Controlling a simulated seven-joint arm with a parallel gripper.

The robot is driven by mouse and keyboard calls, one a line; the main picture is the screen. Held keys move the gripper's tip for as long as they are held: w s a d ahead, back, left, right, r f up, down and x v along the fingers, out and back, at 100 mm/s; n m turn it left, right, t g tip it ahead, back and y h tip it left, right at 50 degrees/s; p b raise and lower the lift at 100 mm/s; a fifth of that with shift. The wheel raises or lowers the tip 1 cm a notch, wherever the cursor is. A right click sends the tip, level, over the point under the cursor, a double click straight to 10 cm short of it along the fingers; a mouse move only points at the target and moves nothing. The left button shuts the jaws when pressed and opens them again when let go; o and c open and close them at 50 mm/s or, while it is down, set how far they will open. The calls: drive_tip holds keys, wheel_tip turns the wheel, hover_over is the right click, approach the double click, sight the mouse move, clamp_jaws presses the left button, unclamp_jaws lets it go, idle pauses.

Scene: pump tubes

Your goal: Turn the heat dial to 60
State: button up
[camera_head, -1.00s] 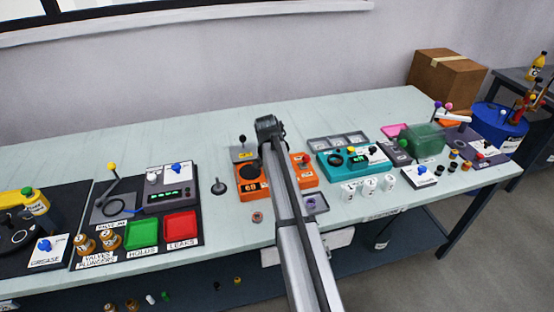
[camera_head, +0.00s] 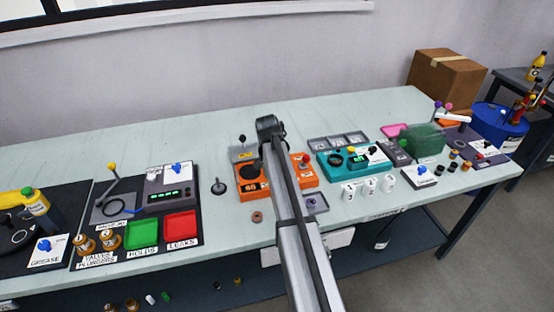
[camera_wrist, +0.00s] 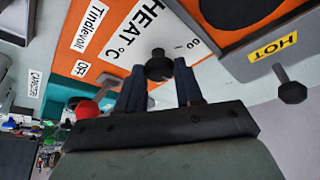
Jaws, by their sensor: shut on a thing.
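The heat dial (camera_wrist: 159,62) is a dark knob on the white "HEAT °C" plate (camera_wrist: 142,32) of an orange unit, in the wrist view. A "60" mark is printed beside it. My gripper (camera_wrist: 160,76) has its two blue-grey fingers on either side of the knob and is shut on it. The knob's pointer cannot be made out. In the head view the orange unit (camera_head: 248,198) has a small lit display, too small to read surely. My arm hides the dial and gripper there.
A red ball knob (camera_wrist: 86,112) and an "OFF" label (camera_wrist: 82,68) are close to the left finger in the wrist view. A "HOT" label (camera_wrist: 272,47) is at the right. A teal unit (camera_head: 343,169) stands right of the orange one. The bench behind is clear.

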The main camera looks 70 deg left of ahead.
drive_tip(key=n, duration=0.2)
drive_tip(key=n+g, duration=0.1)
drive_tip(key=n, duration=0.1)
drive_tip(key=n+g+y, duration=0.1)
drive_tip(key=shift+w+d+n, duration=0.15)
drive_tip(key=shift+w+n, duration=0.1)
drive_tip(key=shift+n, duration=0.15)
drive_tip(key=n+g, duration=0.2)
drive_tip(key=n, duration=0.3)
drive_tip(key=shift+w+n, duration=0.15)
drive_tip(key=shift+n, duration=0.15)
drive_tip(key=shift+h, duration=0.3)
drive_tip(key=o, duration=1)
drive_tip(key=shift+r, duration=0.1)
drive_tip(key=v, duration=1.3)
drive_tip(key=shift+w+d+r, duration=0.15)
drive_tip(key=shift+w+r, duration=0.1)
